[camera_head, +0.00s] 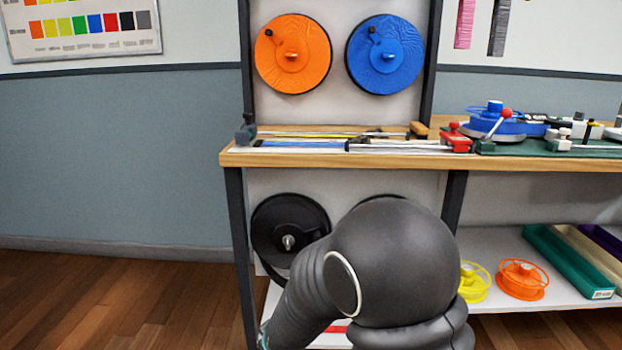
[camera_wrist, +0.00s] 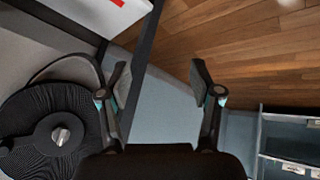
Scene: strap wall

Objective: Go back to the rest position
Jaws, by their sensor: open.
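My gripper (camera_wrist: 160,92) shows in the wrist view with its two fingers spread apart and nothing between them. Behind the gap are the blue-grey wall and the wooden floor. In the head view my dark arm fills the lower middle, and the gripper itself is out of sight there. A black reel (camera_wrist: 58,135) with a silver hub is left of the fingers in the wrist view, apart from them. The same kind of black reel (camera_head: 288,232) is under the bench in the head view, partly hidden by my arm.
A wooden bench (camera_head: 330,158) with straps and tools spans the middle and right. An orange reel (camera_head: 292,54) and a blue reel (camera_head: 385,56) hang above it. Yellow (camera_head: 474,283) and orange spools (camera_head: 520,279) stand on the lower shelf. Floor (camera_head: 110,300) is clear at left.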

